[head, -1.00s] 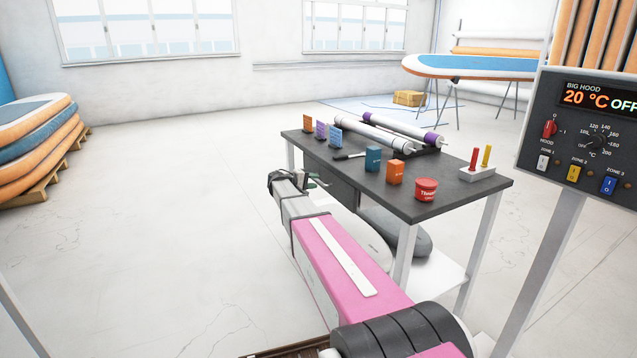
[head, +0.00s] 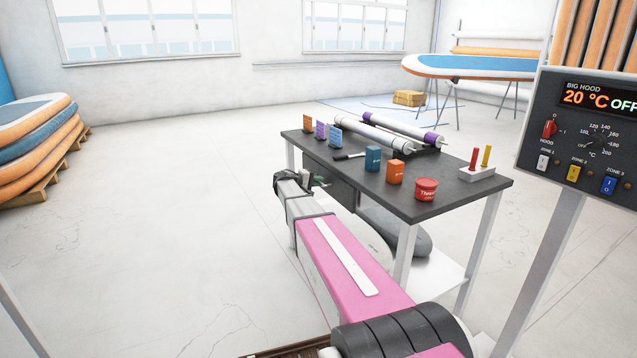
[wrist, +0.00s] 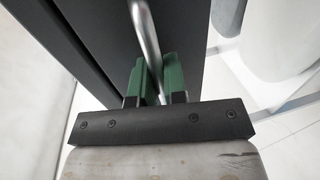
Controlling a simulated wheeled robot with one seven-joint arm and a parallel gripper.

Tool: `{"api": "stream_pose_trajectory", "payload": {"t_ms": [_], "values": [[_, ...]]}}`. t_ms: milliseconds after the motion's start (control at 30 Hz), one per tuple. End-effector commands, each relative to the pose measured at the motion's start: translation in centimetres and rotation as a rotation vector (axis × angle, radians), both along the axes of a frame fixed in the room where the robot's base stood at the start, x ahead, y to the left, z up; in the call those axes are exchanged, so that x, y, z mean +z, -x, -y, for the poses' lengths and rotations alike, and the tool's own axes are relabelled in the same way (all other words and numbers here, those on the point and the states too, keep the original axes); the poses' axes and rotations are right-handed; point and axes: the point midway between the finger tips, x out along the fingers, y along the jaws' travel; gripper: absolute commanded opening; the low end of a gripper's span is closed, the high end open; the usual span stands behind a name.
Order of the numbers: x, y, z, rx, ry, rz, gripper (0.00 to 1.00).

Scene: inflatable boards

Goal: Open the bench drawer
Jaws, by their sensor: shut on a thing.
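The bench (head: 455,195) has a dark top on white legs. Its dark drawer front (head: 338,190) shows under the near left edge in the head view, partly behind my arm. In the wrist view the dark drawer front (wrist: 190,30) has a bright curved metal handle (wrist: 144,35). My gripper (wrist: 153,75) has its two green fingers shut on the handle, one on each side of it. In the head view my gripper (head: 320,181) is small, close against the drawer front. I cannot tell from these views whether the drawer is out at all.
On the bench top stand small boxes, white rolls (head: 385,135), a red tub (head: 426,189) and a holder with red and yellow handles (head: 477,173). A control panel (head: 580,135) stands at the right. Floor left of the bench is clear, up to stacked boards (head: 40,140).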

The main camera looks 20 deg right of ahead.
Motion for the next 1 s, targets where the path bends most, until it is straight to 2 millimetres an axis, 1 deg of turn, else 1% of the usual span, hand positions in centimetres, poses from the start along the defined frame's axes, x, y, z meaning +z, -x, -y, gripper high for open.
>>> {"api": "stream_pose_trajectory", "payload": {"t_ms": [167,267,367,400,600,700,833,1000], "values": [[0.0,0.6,-2.6,0.002,-0.001,0.000,0.00],[0.0,1.1,-5.1,0.003,-0.001,-0.001,0.00],[0.0,1.6,-8.1,0.003,-0.001,-0.002,0.00],[0.0,1.9,-9.5,0.004,-0.001,-0.001,0.00],[0.0,3.1,-16.0,0.004,-0.001,0.000,0.00],[-0.1,3.7,-19.0,0.003,-0.002,-0.001,0.00],[-0.1,4.3,-22.3,0.002,-0.001,-0.001,0.00],[0.0,5.0,-25.4,0.001,-0.001,-0.001,0.00]]}}
